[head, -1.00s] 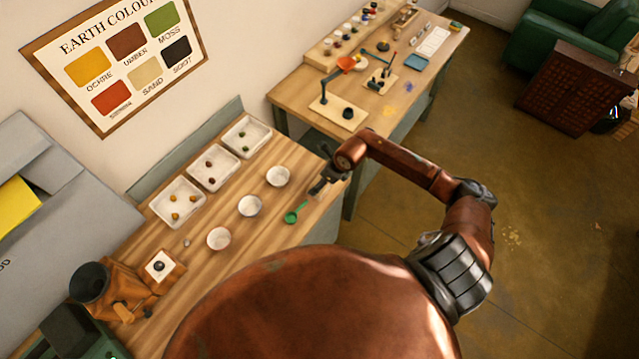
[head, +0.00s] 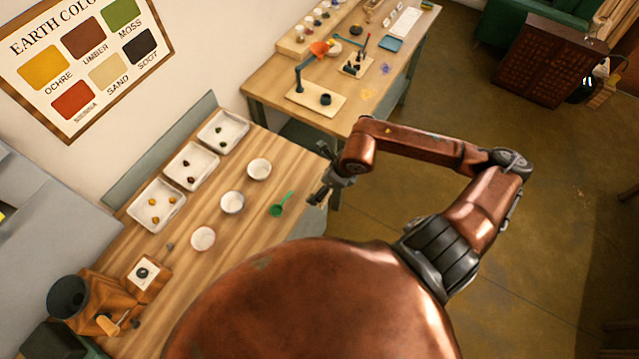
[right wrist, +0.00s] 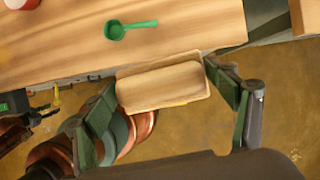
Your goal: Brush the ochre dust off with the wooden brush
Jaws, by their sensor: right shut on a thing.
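My right gripper (head: 322,190) is beside the right edge of the near table in the head view. In the right wrist view its green-padded fingers (right wrist: 165,100) are shut on a pale wooden block-like piece, which looks like the wooden brush (right wrist: 163,84). Its bristles are hidden, and a thin yellow line shows along its lower edge. A yellow patch that looks like ochre dust (head: 368,95) lies on the front part of the far table, apart from the gripper. My left gripper is not in view.
The near table (head: 255,225) holds a green scoop (head: 281,204), white bowls (head: 232,202), trays of lumps (head: 157,206) and a grinder (head: 68,297). The far table (head: 275,88) holds a stand with an orange funnel (head: 319,48) and a blue patch (head: 386,68). Open floor lies to the right.

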